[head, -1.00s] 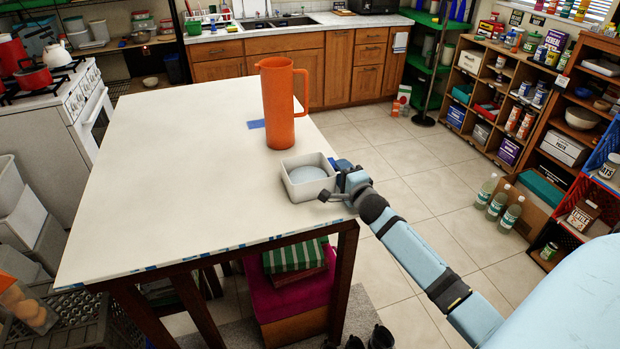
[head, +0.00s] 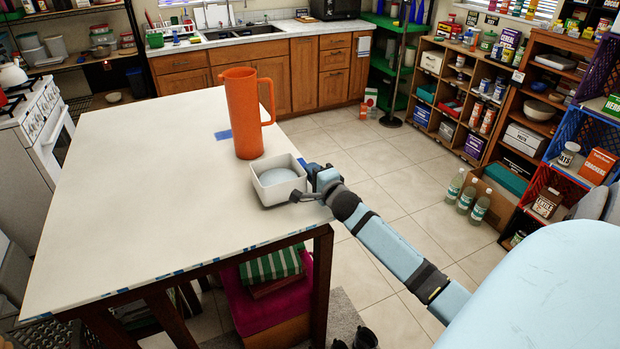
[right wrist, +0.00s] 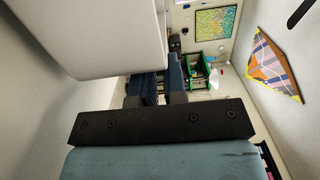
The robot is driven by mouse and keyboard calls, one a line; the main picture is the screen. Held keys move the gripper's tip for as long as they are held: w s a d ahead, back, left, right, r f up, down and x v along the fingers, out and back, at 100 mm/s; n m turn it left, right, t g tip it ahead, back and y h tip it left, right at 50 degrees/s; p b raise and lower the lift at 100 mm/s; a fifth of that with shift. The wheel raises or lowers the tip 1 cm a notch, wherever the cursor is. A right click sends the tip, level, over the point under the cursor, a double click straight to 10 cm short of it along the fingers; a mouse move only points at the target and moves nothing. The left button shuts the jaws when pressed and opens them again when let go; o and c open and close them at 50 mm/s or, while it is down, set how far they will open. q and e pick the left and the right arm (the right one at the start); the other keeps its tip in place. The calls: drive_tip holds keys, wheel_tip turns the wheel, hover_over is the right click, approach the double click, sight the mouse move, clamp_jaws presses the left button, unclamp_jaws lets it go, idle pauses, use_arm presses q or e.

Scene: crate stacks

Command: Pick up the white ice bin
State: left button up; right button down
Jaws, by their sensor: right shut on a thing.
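The white ice bin (head: 266,193) is a small, open-topped square tub with a pale grey-blue inside. It looks upright at the right edge of the white table (head: 140,190), in front of an orange jug. I cannot tell whether its base touches the table. My right gripper (head: 308,188) is shut on the bin's right side in the head view. In the right wrist view the bin (right wrist: 125,35) fills the upper left, close against my right gripper's dark fingers (right wrist: 158,94). The exact contact is partly hidden. My left gripper is not in view.
The orange jug (head: 243,125) stands just behind the bin, beside a blue tape patch (head: 223,135). The left part of the tabletop is clear. Glass bottles (head: 467,195) stand on the floor at right by the shelves (head: 530,130). A striped green box (head: 270,265) sits under the table.

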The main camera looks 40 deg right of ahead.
wheel_tip(320, 180, up, 18)
drive_tip(key=shift+f, duration=0.1)
idle(0.6)
